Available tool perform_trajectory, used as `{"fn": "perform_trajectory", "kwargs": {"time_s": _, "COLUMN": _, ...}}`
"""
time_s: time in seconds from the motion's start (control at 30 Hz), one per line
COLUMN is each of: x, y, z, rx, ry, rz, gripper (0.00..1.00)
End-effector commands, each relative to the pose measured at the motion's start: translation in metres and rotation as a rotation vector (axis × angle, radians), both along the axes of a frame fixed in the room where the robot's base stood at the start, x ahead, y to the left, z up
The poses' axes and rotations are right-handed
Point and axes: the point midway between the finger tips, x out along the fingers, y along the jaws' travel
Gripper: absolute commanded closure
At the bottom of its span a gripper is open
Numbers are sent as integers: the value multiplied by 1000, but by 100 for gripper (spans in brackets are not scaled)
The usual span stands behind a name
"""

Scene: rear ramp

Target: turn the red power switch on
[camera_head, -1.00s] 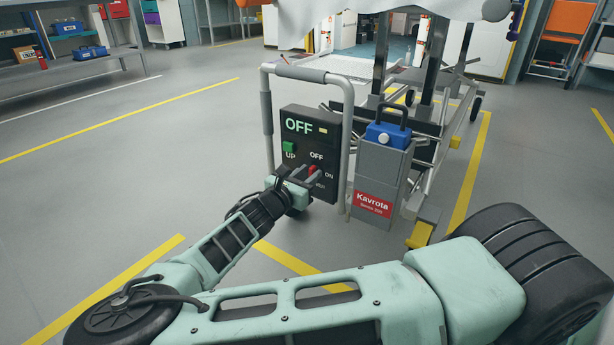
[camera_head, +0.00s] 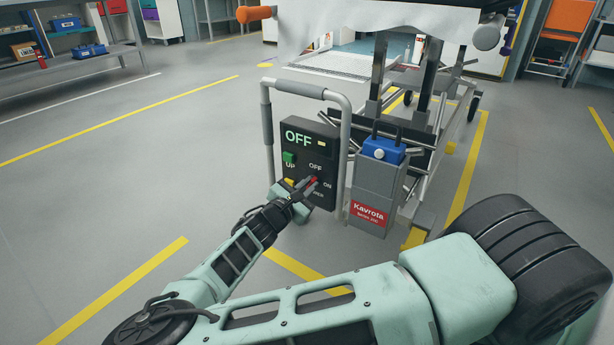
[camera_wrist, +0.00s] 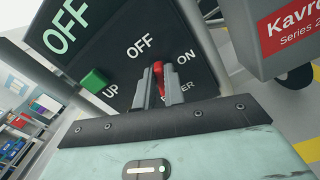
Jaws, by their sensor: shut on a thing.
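The black control panel (camera_head: 318,150) reads OFF in green in the head view; the panel also fills the top of the wrist view (camera_wrist: 115,45). The red power switch (camera_wrist: 158,70) sits below the OFF label and left of the ON label in the wrist view. It points up toward OFF, with ON to its right. My gripper (camera_wrist: 160,88) is shut on the switch, one finger on each side. In the head view the fingers (camera_head: 305,187) hide much of the switch, and only a bit of red shows.
A green UP button (camera_wrist: 94,80) is left of the switch. A grey tubular handle (camera_head: 346,150) frames the panel. The grey Kavrota box (camera_head: 375,184) with a blue top stands close on the right. A cloth-covered platform (camera_head: 360,20) is above. Open floor lies left.

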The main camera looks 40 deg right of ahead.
Motion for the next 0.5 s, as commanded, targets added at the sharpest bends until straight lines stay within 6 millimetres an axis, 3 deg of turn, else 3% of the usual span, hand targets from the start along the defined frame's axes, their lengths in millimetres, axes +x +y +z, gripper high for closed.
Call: {"fn": "perform_trajectory", "kwargs": {"time_s": 0.5, "x": -6, "y": -1, "z": -2, "rx": 166, "ry": -460, "rz": -2, "gripper": 100}}
